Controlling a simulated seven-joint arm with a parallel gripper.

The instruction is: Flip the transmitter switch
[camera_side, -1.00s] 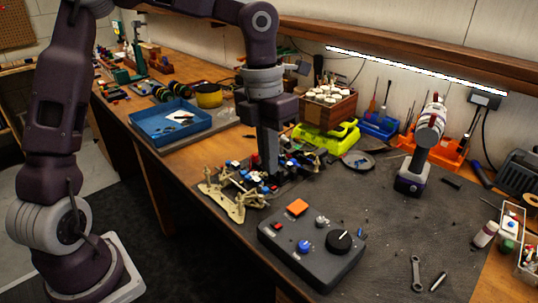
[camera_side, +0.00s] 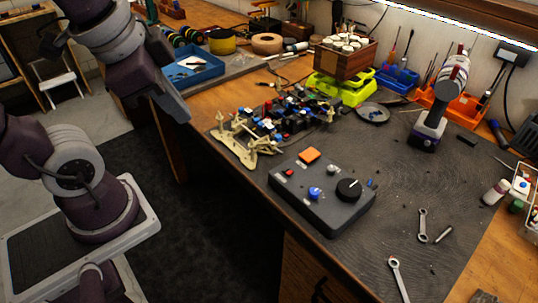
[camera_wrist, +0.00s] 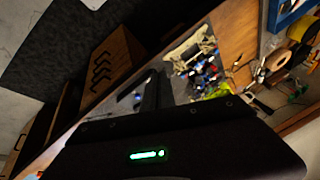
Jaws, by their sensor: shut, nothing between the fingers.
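The transmitter (camera_side: 325,215) is a dark grey box on the bench mat in the side view.
A partly built car chassis (camera_side: 238,142) with loose parts lies between my gripper and the transmitter. A blue tray (camera_side: 216,68) stands behind my gripper. A cordless driver (camera_side: 428,130) stands at the right. Wrenches (camera_side: 397,278) lie on the fairly clear front mat.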

